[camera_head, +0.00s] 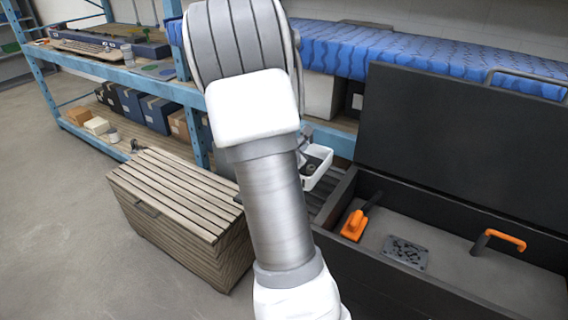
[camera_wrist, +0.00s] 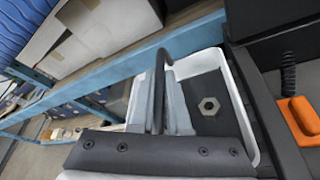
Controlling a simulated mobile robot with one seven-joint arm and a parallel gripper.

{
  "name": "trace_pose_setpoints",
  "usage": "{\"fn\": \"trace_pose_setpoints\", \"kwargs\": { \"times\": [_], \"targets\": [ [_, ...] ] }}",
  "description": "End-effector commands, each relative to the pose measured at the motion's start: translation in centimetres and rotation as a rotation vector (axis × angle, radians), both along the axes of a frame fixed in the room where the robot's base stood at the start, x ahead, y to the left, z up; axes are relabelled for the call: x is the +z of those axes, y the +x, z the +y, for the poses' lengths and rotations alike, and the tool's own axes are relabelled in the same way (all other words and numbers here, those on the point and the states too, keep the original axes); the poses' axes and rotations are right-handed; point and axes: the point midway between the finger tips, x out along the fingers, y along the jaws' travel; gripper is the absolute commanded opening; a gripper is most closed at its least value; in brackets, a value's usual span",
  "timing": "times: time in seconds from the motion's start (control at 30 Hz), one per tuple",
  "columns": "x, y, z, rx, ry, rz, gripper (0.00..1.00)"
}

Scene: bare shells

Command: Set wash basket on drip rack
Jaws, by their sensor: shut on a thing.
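The wash basket is a small white tray-like basket (camera_head: 321,180) with a dark handle. In the wrist view its white wall (camera_wrist: 241,105) surrounds a dark floor with a hex nut (camera_wrist: 209,106) on it. My gripper (camera_wrist: 164,100) is shut on the dark handle at the basket's left side. In the head view my arm hides most of the gripper and part of the basket. A dark slatted surface (camera_head: 317,198), which looks like the drip rack, shows below the basket, between the wooden chest and the black box. I cannot tell whether the basket touches it.
An open black box (camera_head: 400,295) at right holds orange-handled tools (camera_head: 354,225) and a grey plate (camera_head: 405,252). A slatted wooden chest (camera_head: 180,195) stands left. Blue shelving (camera_head: 150,85) with boxes runs behind. Floor at far left is clear.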

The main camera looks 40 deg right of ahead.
Motion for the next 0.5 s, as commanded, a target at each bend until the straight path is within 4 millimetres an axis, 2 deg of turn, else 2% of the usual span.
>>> {"fn": "trace_pose_setpoints", "kwargs": {
  "times": [0.03, 0.2, 0.4, 0.5],
  "targets": [
    [-0.6, 1.1, 0.8, 0.005, -0.001, 0.002, 0.0],
    [-2.3, 3.4, 2.5, 0.002, -0.003, 0.0, 0.0],
    [-3.3, 4.2, 3.2, -0.002, -0.002, -0.001, 0.0],
    [-4.5, 4.2, 3.2, -0.001, -0.003, 0.003, 0.0]
  ]
}}
